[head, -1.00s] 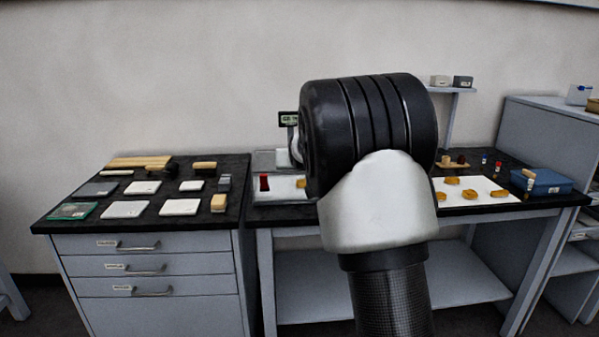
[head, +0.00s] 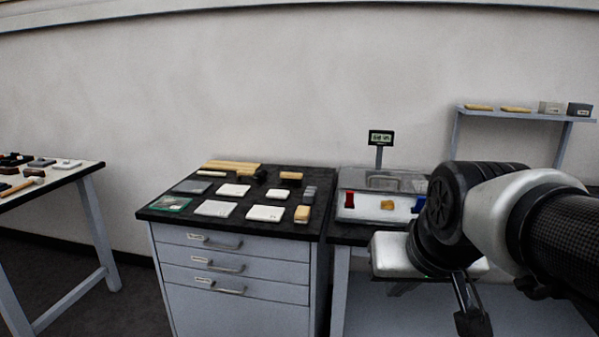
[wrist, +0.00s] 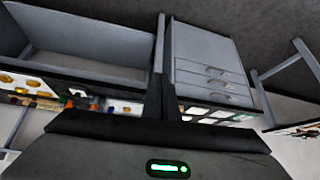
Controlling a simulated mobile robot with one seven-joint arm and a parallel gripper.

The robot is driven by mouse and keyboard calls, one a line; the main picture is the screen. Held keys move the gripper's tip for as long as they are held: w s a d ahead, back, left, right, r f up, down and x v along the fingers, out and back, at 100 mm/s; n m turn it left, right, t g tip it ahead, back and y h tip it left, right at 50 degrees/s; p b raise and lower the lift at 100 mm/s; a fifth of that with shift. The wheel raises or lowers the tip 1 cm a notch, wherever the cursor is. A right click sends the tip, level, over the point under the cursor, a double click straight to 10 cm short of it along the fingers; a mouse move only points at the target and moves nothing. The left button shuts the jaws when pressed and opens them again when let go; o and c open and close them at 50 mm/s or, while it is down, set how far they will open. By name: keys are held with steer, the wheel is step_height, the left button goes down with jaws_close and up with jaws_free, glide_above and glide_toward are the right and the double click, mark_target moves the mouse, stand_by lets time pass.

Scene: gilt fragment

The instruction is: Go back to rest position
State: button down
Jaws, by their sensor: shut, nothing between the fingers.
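My arm reaches in from the right edge of the head view and bends in front of the bench with the scale. My gripper (head: 472,322) hangs low at its end, in front of that bench. In the wrist view my gripper (wrist: 163,100) shows as dark fingers closed together with nothing between them. My arm hides part of the bench top and the right side of the scale.
A drawer cabinet (head: 235,262) with pads and blocks on its dark top stands left of my arm. Another table (head: 85,172) is at far left, with floor between. A wall shelf (head: 540,115) is behind.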

steer(key=s+a+f+g, duration=0.1)
steer(key=s+f, duration=0.2)
steer(key=s, duration=0.6)
step_height(320, 180, up, 23)
steer(key=w+p, duration=0.1)
steer(key=p, duration=2.2)
steer(key=shift+n, duration=0.3)
steer(key=shift+r, duration=0.1)
